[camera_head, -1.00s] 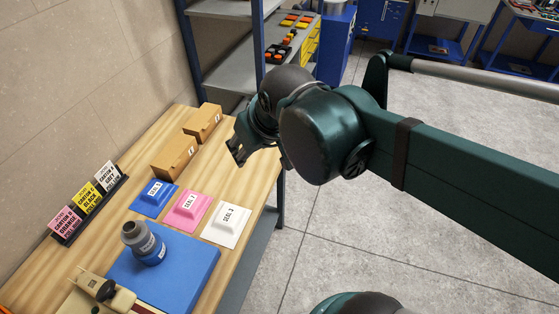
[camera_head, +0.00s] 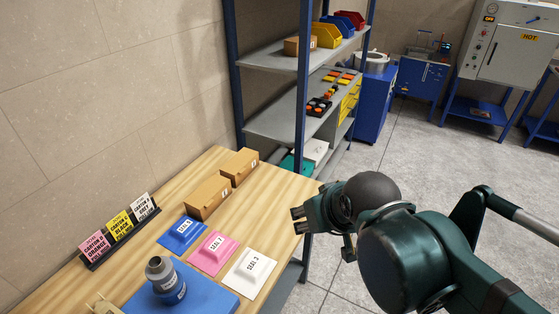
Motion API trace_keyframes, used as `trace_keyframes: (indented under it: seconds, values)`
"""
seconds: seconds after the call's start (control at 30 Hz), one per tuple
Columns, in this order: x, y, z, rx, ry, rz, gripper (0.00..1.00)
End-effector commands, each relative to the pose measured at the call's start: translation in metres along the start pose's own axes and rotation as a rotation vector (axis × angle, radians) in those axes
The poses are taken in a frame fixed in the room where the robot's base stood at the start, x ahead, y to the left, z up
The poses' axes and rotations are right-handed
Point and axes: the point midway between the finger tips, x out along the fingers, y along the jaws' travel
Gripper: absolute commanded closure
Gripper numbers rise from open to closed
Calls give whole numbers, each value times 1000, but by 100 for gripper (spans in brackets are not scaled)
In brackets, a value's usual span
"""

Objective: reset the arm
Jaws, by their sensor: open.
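My green and black arm enters from the lower right in the head view. My gripper (camera_head: 300,220) hangs near the table's right edge, to the right of the cartons and seals. It points left, is open, and shows nothing between its fingers. The wooden table (camera_head: 290,190) stands below and to the left of it.
A shelf (camera_head: 285,126) stands behind. The floor (camera_head: 425,150) is clear.

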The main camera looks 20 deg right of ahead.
Motion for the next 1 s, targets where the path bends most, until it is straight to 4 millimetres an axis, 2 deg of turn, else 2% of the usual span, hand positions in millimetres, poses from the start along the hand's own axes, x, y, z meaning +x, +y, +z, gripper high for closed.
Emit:
trace_keyframes:
  seconds: [0.6,0.8,1.0]
  values:
    - [62,0,45,0,0,0,59]
    - [71,0,51,0,0,0,59]
    - [71,0,51,0,0,0,59]
